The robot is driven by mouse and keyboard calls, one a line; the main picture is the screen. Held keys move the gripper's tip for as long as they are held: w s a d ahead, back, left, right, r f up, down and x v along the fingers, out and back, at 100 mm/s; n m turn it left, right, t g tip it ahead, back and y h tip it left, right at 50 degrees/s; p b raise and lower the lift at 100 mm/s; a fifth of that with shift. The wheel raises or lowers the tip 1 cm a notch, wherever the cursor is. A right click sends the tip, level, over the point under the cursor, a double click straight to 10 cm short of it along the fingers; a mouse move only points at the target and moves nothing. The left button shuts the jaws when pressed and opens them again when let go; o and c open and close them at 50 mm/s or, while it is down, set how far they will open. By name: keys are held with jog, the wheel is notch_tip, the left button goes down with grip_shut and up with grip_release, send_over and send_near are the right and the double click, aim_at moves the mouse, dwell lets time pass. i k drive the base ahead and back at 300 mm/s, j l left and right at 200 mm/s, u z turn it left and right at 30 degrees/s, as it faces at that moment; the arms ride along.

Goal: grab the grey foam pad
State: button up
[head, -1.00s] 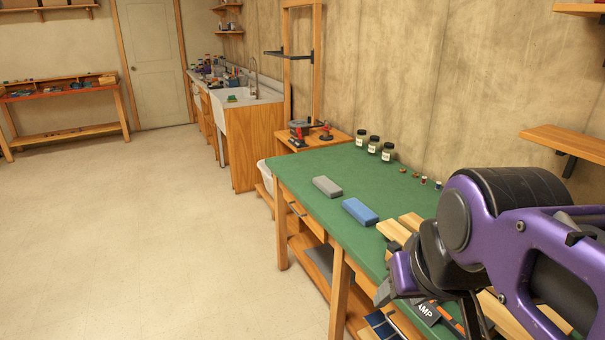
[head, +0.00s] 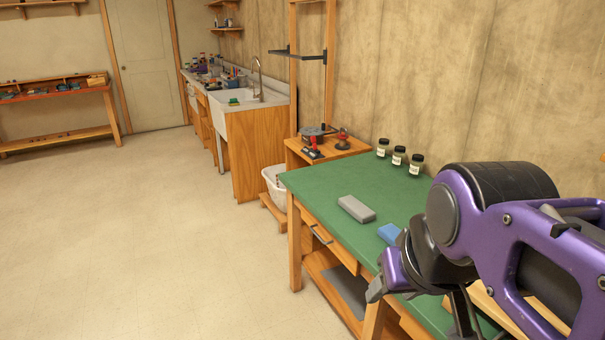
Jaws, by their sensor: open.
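The grey foam pad (head: 356,209) lies flat on the green top of the workbench (head: 325,187), near its front edge. It is a plain rectangular block and shows whole. My gripper (head: 420,300) is at the lower right of the head view, under my purple arm. It is open, and no object shows between its fingers. It is apart from the pad, below and to the right of it in the picture. My arm hides part of the bench.
A blue block (head: 389,233) lies right of the pad, partly hidden by my arm. Several dark-lidded jars (head: 399,156) stand at the back of the bench. A white bin (head: 273,182) and a sink cabinet (head: 255,145) are beyond. The floor at left is clear.

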aim_at(362, 214)
jog(key=i+j, duration=1.35)
jog(key=i, duration=0.2)
jog(key=i+j+z, duration=0.15)
jog(key=z, duration=0.3)
jog(key=i+j+z, duration=0.1)
jog(key=z, duration=0.4)
